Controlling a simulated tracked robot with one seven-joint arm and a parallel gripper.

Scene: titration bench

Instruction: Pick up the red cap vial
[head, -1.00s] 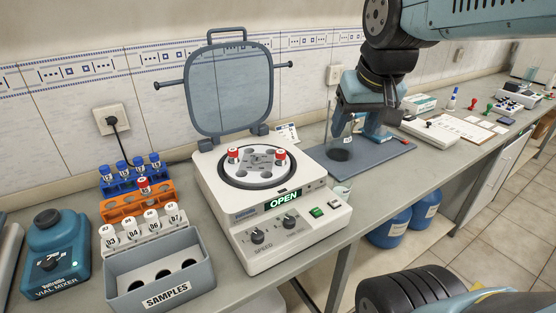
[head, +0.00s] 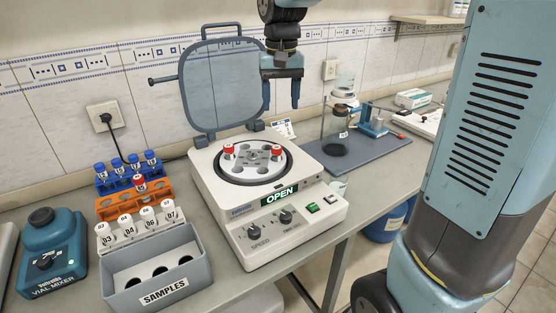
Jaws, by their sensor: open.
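Red cap vials show in three places. One red cap vial (head: 139,183) stands in the orange rack (head: 158,203) at the left. Two more sit in the centrifuge rotor, a left one (head: 228,150) and a right one (head: 276,151). The centrifuge (head: 240,229) has its lid raised and its display reads OPEN.
A blue rack (head: 128,177) of blue cap vials stands behind the orange rack, and a white rack (head: 142,231) of white cap vials in front. A grey SAMPLES box (head: 158,284) and a vial mixer (head: 52,251) stand nearby. The raised lid (head: 222,90) is an obstacle.

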